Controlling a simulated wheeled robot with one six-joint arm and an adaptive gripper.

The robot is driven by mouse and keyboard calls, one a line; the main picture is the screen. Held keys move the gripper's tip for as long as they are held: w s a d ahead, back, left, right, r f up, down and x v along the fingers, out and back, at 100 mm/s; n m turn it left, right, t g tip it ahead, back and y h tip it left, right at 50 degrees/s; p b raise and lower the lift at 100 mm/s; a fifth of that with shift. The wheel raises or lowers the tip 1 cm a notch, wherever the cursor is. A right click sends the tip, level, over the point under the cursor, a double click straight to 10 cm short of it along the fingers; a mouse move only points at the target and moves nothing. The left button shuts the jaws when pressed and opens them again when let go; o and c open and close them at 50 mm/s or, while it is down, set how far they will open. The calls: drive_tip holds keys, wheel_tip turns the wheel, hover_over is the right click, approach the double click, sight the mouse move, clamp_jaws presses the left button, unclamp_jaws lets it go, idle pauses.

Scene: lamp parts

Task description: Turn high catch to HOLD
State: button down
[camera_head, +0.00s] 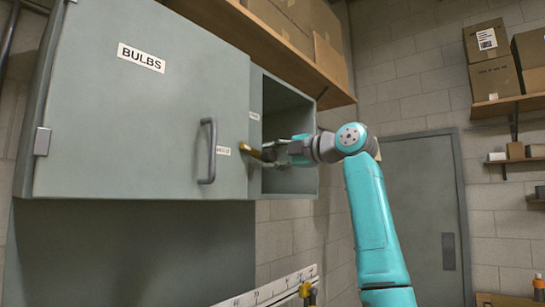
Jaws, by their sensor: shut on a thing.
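The high catch (250,151) is a small brass-coloured lever at the right edge of the grey cabinet front. It points left and slightly up from my gripper, toward a small white label (223,150). Another small label (254,116) sits above it. Both labels are too small to read surely. My gripper (267,152) is shut on the catch, reaching in from the right. Its fingers partly hide the catch's right end.
The grey cabinet door (140,110) marked BULBS is closed, with a vertical handle (208,151). An open compartment (284,98) lies behind my gripper. A wooden shelf (260,40) with boxes runs above. A white ruled strip (265,292) is below.

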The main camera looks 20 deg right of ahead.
drive_tip(key=shift+n, duration=1.3)
drive_tip(key=c, duration=0.7)
unclamp_jaws()
drive_tip(key=shift+o, duration=0.2)
drive_tip(key=v, duration=1.2)
